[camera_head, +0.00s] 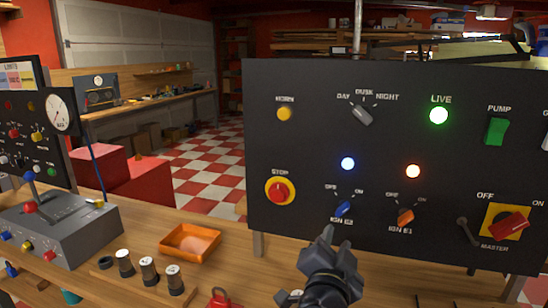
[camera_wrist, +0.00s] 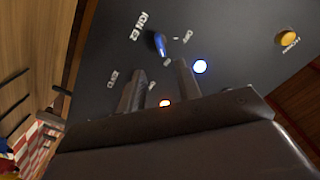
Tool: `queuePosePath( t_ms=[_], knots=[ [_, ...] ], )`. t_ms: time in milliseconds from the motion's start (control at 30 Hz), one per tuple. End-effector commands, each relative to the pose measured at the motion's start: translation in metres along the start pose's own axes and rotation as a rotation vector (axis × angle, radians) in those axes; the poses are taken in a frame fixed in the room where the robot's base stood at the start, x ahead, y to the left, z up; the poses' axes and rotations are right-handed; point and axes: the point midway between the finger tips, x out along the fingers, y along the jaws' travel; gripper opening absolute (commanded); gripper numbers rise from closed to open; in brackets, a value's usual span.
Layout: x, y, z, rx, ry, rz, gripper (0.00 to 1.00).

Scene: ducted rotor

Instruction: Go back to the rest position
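My gripper (camera_head: 326,240) is in front of the lower edge of the black control panel (camera_head: 310,110). It is just below the blue IGN knob (camera_head: 343,209) and appears apart from it. In the wrist view my gripper (camera_wrist: 159,70) has its two fingers spread with nothing between them. The blue knob (camera_wrist: 160,44) shows beyond the fingertips. The blue lamp (camera_head: 348,163) and the orange lamp (camera_head: 413,171) above the two IGN knobs are lit. The orange IGN knob (camera_head: 405,216) is to the right of the blue one.
The panel stands on a wooden bench (camera_head: 220,278). An orange tray (camera_head: 190,243), a rack of small cylinders (camera_head: 148,270) and a grey control box (camera_head: 62,235) are left of my gripper. The red master switch (camera_head: 508,226) and a grey lever (camera_head: 467,232) are at right.

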Motion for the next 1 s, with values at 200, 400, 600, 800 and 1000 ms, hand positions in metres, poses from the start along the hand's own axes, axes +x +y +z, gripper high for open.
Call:
queuePosePath(
  t_ms=[200, 400, 600, 800, 1000],
  knots=[
    [0.036, 0.002, 0.001, -0.001, 0.004, 0.005, 0.33],
    [0.075, 0.002, 0.001, -0.001, 0.003, 0.005, 0.33],
    [0.114, 0.002, 0.000, -0.007, 0.002, 0.005, 0.33],
    [0.110, -0.002, -0.004, -0.265, -0.002, 0.002, 0.33],
    [0.110, -0.002, -0.004, -0.508, -0.001, 0.002, 0.33]
  ],
)
